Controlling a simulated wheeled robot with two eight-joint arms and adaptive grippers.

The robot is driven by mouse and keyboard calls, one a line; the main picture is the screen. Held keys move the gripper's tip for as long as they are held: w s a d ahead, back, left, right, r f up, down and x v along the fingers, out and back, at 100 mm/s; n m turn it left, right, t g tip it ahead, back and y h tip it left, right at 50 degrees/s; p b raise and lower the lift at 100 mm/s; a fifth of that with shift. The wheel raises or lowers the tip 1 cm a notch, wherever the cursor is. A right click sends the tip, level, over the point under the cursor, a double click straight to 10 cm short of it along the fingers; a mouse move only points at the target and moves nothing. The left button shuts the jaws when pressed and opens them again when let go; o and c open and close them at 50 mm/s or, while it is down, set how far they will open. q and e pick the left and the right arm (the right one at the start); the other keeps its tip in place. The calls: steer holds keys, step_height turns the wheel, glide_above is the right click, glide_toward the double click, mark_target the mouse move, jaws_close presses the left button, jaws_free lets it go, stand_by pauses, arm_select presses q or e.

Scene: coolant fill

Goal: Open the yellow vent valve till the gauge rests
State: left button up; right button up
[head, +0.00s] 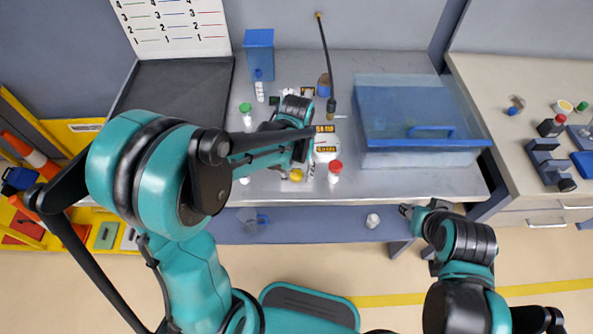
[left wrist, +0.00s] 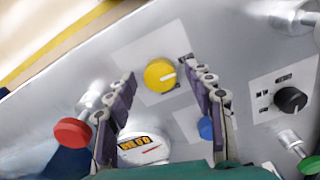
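The yellow vent valve (left wrist: 159,76) is a round knob with a pale pointer mark on a light plate, in the left wrist view. It also shows in the head view (head: 296,174), just below my left gripper. My left gripper (left wrist: 162,70) is open, its two fingers apart on either side of the knob in the picture; I see no clear contact. The gauge (left wrist: 143,147) is a white round housing with a yellow display, partly hidden by a finger; its reading is not legible. My right gripper (head: 405,211) is small, at the bench's front edge; its fingers are unclear.
A red-capped valve (left wrist: 73,132), a blue knob (left wrist: 206,128), a black knob (left wrist: 291,99) and a green-capped fitting (left wrist: 308,165) surround the vent valve. A transparent blue-lidded bin (head: 425,155) stands right of the panel. The dark tray area (head: 175,88) at left is clear.

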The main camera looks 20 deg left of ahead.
mark_target(296, 174)
arm_select(q)
step_height(296, 174, up, 12)
stand_by(0.6)
stand_by(0.4)
steer(key=s+a+t, duration=0.4)
steer(key=s+t, duration=0.3)
steer(key=s, duration=0.3)
steer(key=shift+s+a, duration=0.25)
steer(key=shift+a, duration=0.05)
steer(key=shift+f, duration=0.1)
stand_by(1.4)
